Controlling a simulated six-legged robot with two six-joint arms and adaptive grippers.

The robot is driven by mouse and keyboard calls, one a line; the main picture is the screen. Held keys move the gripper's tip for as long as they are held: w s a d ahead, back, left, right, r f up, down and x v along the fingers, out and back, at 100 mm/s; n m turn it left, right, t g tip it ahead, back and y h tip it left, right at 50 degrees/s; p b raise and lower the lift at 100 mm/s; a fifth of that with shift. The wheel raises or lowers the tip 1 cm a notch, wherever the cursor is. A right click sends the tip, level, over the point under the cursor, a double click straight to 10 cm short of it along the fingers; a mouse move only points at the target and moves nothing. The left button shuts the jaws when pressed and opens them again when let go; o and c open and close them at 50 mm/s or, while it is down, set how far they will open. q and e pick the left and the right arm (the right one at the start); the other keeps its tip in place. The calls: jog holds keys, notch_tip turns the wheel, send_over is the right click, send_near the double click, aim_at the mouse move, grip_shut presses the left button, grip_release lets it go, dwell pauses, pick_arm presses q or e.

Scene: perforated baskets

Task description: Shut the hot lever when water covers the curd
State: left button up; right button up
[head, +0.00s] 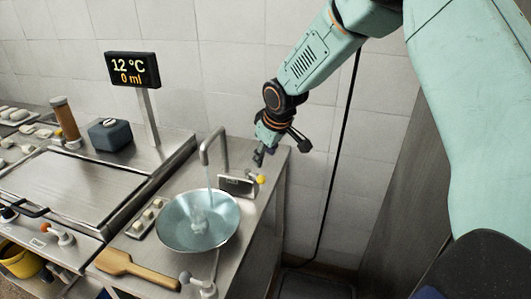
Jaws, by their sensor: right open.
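A wide metal bowl (168,238) stands on the steel counter under a bent tap (205,152). A thin stream runs from the tap into the bowl. A pale lump (199,222), perhaps the curd, shows in the bowl; I cannot tell how far water covers it. A small plate (237,186) with a yellow knob (261,179) stands right of the tap; I cannot tell whether this is the hot lever. My right gripper (278,150) is open and empty, above and behind the yellow knob. My left gripper is out of view.
A display (133,70) on a post reads 12 °C and 0 ml. A wooden paddle (138,270) lies at the front edge, near a valve with a grey-blue knob (185,277). A red-knobbed valve (47,228) is at left. A black cable hangs right of the counter.

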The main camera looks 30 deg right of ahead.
jog(key=shift+o, duration=0.7)
jog(key=shift+a+f, duration=0.1)
jog(key=shift+f, duration=0.15)
jog(key=m+t+y+b, duration=0.3)
jog(key=m+t+b, duration=0.2)
jog(key=t+b, duration=0.7)
send_near(264, 182)
jog(key=w, duration=0.3)
jog(key=shift+t, duration=0.4)
jog(key=w+b, duration=0.1)
jog(key=w+a+b, duration=0.1)
jog(key=w, duration=0.1)
jog(key=w+b, duration=0.1)
jog(key=w, duration=0.1)
jog(key=shift+a+f, duration=0.2)
jog(key=shift+f, duration=0.2)
jog(key=shift+w+r+b, duration=0.1)
jog(key=shift+w+b, duration=0.35)
jog(key=shift+w, duration=0.6)
